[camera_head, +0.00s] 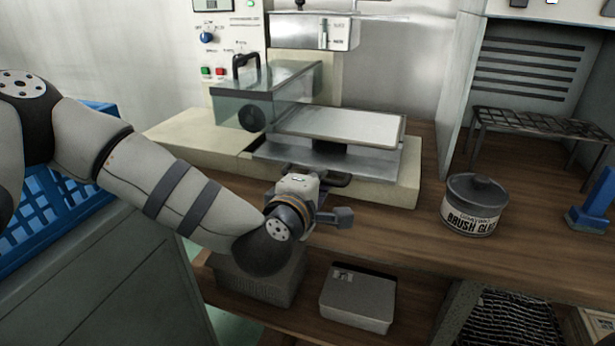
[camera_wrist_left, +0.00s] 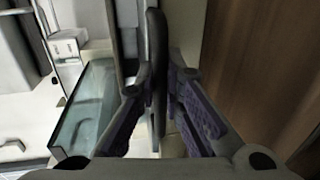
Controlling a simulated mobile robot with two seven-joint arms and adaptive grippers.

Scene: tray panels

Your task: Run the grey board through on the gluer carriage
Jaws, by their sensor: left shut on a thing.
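The gluer (camera_head: 240,107) is a cream machine with a control panel, standing at the back of the wooden bench. A flat light grey board (camera_head: 340,127) lies level on the carriage in front of the machine's head, right of the clear guard. A dark handle bar (camera_head: 337,181) sticks out at the carriage's front. My left gripper (camera_head: 311,192) is at this bar, its fingertips mostly hidden in the head view. In the left wrist view, the dark bar (camera_wrist_left: 157,50) runs between the two fingers, and the gripper is shut on it. My right gripper is not in view.
A clear guard (camera_head: 288,92) with a black handle stands left of the board. A brush glue tub (camera_head: 474,204) sits on the bench at right, near a rack (camera_head: 540,125). A grey box (camera_head: 358,298) is on the lower shelf. A blue crate (camera_head: 50,215) stands at left.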

